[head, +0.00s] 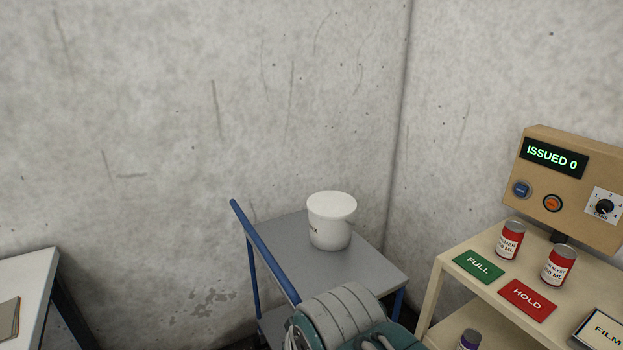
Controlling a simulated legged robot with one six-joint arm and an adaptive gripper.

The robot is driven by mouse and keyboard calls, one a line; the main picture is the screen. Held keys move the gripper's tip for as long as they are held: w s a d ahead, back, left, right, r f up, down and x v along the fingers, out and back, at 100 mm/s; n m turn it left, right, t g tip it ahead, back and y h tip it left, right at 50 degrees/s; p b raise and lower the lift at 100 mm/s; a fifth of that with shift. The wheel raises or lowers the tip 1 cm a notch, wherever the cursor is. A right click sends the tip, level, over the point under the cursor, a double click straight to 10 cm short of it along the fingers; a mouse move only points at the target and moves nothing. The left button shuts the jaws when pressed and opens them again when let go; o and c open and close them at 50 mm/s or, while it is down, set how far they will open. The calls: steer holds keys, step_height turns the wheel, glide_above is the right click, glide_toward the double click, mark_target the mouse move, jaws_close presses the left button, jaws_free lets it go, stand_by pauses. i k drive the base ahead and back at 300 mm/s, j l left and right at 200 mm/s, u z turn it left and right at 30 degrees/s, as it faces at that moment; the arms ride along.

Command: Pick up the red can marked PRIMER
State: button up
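Two red cans with white labels and grey tops stand upright on the beige shelf unit (450,264) at the right. The label of the right red can (571,255) seems to read CATALYST. Part of my arm shows at the bottom middle, but my gripper is not in view.
A beige control box with an ISSUED 0 display (553,158) stands behind the cans. A green FULL card (479,266), a red HOLD card (527,299) and a FILM box (603,331) lie in front. A blue-railed cart (290,256) holds a white lidded bucket (330,232).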

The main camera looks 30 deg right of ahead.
mark_target(511, 238)
steer(key=i+z, duration=0.2)
steer(key=i, duration=0.25)
steer(key=z, duration=3.25)
